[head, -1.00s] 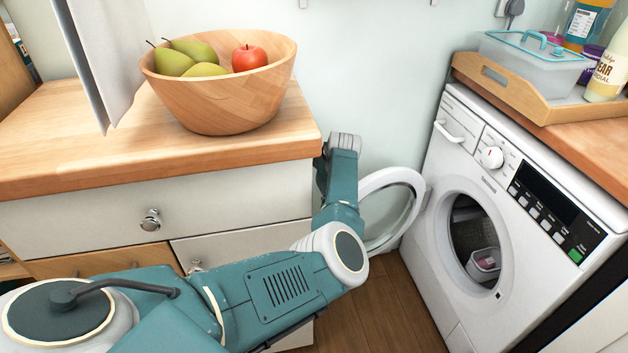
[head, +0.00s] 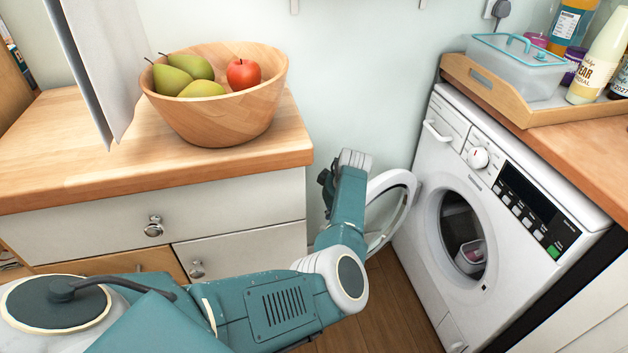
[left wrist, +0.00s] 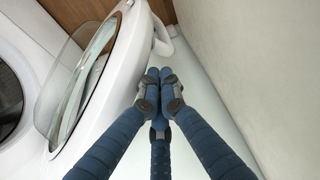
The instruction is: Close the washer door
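The white washer (head: 430,185) stands at the right. Its round door (head: 408,205) hangs wide open on the left side of the drum opening, with a white rim and clear glass. My left arm reaches across to the door and partly covers it in the head view; the fingers are hidden there. In the left wrist view, my left gripper (left wrist: 160,76) has its fingers drawn together, with nothing seen between them. They are on the outer side of the door rim (left wrist: 122,75), between it and a pale surface. Contact cannot be told. My right gripper is not in view.
A wooden counter (head: 60,140) with a fruit bowl (head: 215,110) stands at left, above drawers. A wooden tray (head: 500,95) with a container and bottles sits above the washer. Wooden floor (head: 395,310) shows between the drawers and washer.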

